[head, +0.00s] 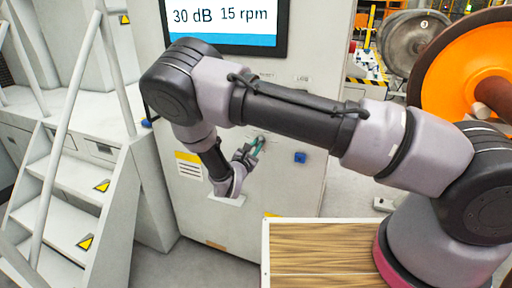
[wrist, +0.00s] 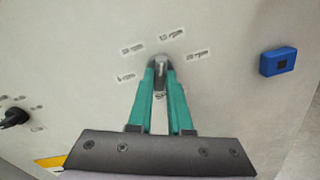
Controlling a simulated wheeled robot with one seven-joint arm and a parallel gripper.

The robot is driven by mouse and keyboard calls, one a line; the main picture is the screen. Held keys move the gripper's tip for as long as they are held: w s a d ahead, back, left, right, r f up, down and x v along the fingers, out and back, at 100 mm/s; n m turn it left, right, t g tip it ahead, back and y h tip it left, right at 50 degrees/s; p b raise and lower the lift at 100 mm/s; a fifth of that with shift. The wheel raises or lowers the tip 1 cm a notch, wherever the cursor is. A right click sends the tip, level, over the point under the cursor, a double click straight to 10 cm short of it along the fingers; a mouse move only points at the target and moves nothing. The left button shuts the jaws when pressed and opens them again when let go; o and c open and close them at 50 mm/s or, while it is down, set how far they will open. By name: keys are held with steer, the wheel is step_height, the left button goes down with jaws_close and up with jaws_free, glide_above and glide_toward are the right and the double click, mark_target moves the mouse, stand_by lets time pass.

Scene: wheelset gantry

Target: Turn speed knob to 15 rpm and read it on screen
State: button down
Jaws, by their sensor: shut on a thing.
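The screen (head: 225,18) at the top of the cabinet reads "30 dB" and "15 rpm"; its upper part is cut off. In the wrist view, my gripper (wrist: 160,75) has its two green fingers closed on the grey speed knob (wrist: 161,64) on the cabinet face. Small rpm labels stand around the knob, and the top one (wrist: 171,34) appears to read 15 rpm. The knob's pointer is hard to make out between the fingers. In the head view, my gripper (head: 258,144) is at the cabinet front, and the knob is hidden there.
A blue box-like part (wrist: 278,61) sits right of the knob. A black knob (wrist: 14,117) is at the left. White stairs (head: 65,190) stand left of the cabinet (head: 295,190). An orange wheel (head: 455,65) is at the right.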

steer(key=shift+m, duration=0.6)
steer(key=c, duration=0.8)
jaws_free()
steer(key=shift+c, duration=0.2)
steer(key=v, duration=1.1)
